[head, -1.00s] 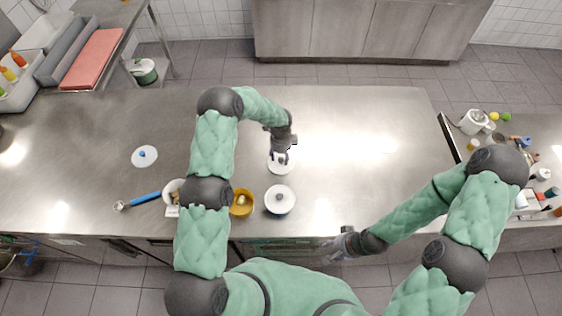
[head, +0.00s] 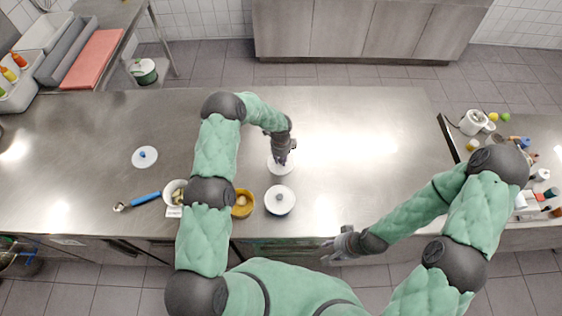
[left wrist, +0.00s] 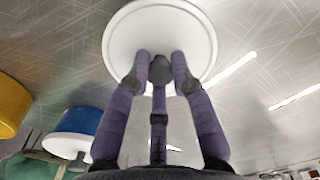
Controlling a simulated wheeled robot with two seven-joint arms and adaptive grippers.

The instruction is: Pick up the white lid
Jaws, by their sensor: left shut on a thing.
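A round white lid (head: 279,169) is under my left gripper (head: 281,158) near the middle of the steel worktop. In the left wrist view the lid (left wrist: 125,45) fills the top middle, and the fingers of my left gripper (left wrist: 160,72) are closed around its grey knob. I cannot tell whether the lid is clear of the worktop. My right gripper (head: 335,248) hangs in front of the worktop's near edge, away from the lid; its fingers are too small to read.
A white lid with a blue knob (head: 145,157), a blue-handled tool (head: 146,198) and a white bowl (head: 172,189) are to the left. The worktop right of the lid is clear.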

